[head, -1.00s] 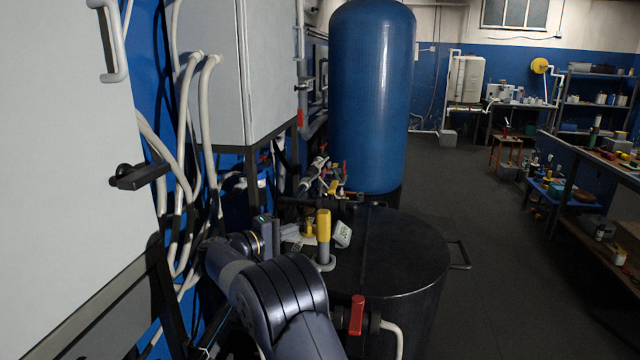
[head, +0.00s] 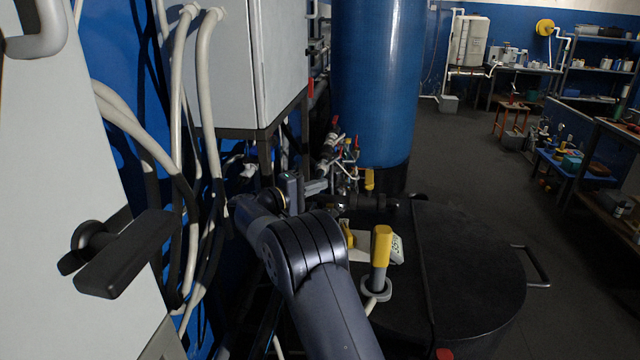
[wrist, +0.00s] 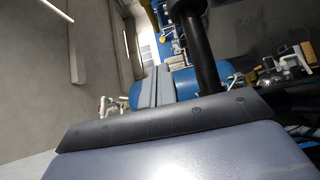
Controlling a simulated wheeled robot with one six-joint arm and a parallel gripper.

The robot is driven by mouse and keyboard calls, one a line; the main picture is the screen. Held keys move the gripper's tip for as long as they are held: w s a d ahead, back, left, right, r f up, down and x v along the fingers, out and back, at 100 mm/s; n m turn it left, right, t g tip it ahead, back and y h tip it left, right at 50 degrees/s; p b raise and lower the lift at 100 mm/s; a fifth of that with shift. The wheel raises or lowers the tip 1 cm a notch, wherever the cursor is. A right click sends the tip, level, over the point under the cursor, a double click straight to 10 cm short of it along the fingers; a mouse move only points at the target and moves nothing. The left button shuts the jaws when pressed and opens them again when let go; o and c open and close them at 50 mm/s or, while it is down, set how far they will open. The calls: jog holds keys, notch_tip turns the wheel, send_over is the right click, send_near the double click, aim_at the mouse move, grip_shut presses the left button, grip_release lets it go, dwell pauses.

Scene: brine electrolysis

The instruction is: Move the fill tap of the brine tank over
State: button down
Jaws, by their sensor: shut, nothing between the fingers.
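The brine tank appears to be the black round tank (head: 470,270) with a flat lid, right of my arm in the head view. A yellow-handled fitting (head: 382,246) stands upright on its lid, with a grey collar at its foot. A black pipe with fittings (head: 375,202) runs level over the lid's back edge. I cannot tell for sure which of these is the fill tap. My gripper (wrist: 153,86) is shut and empty in the wrist view, with a black pole (wrist: 203,60) close to its right. In the head view my wrist is left of the fittings, apart from the yellow handle.
A grey cabinet with a black handle (head: 125,250) stands close on the left, with pale hoses (head: 208,100) hanging beside it. A tall blue vessel (head: 375,80) stands behind the tank. Open floor (head: 470,165) lies to the right.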

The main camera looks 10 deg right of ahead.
aim_at(369, 179)
jog(key=w+d, duration=0.1)
jog(key=d, duration=0.9)
jog(key=shift+d+p, duration=0.15)
jog(key=shift+p, duration=0.3)
jog(key=shift+w, duration=0.15)
